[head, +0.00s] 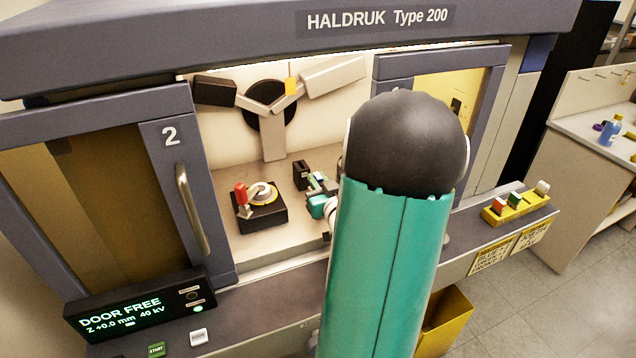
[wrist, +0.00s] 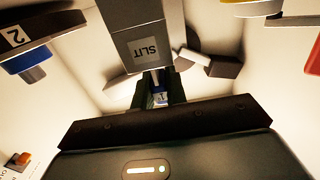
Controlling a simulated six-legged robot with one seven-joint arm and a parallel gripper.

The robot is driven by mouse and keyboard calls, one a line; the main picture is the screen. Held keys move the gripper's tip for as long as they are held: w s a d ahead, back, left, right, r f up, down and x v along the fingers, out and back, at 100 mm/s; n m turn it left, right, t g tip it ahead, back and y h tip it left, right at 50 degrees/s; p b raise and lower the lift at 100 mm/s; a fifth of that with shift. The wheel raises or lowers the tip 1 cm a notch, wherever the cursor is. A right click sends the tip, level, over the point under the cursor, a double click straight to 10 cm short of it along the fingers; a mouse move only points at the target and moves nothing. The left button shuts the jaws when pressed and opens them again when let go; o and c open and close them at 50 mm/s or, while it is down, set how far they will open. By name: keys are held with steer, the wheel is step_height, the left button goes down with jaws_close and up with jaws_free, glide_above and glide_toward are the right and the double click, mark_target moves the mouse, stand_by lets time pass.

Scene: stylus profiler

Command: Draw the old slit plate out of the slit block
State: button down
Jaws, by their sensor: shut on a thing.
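In the wrist view, the slit block (wrist: 142,48) is a grey block with an upside-down SLIT label, just beyond my fingertips. The fingers hide most of the plate. I cannot tell how much of it sits inside the block. In the head view, my gripper (head: 318,186) is inside the open cabinet, partly hidden by my own arm. I cannot make out the slit block or the plate clearly there.
A black stage with a red-handled part (head: 262,212) stands left of my gripper. A small black block (head: 301,175) stands close by. Door 2 (head: 175,185) is at the left. A yellow rack (head: 515,205) with several coloured pieces sits on the right ledge.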

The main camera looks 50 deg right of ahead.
mark_target(318, 175)
steer(key=shift+r, duration=0.15)
steer(key=shift+r, duration=2.35)
steer(key=shift+r, duration=0.1)
steer(key=shift+r, duration=2.4)
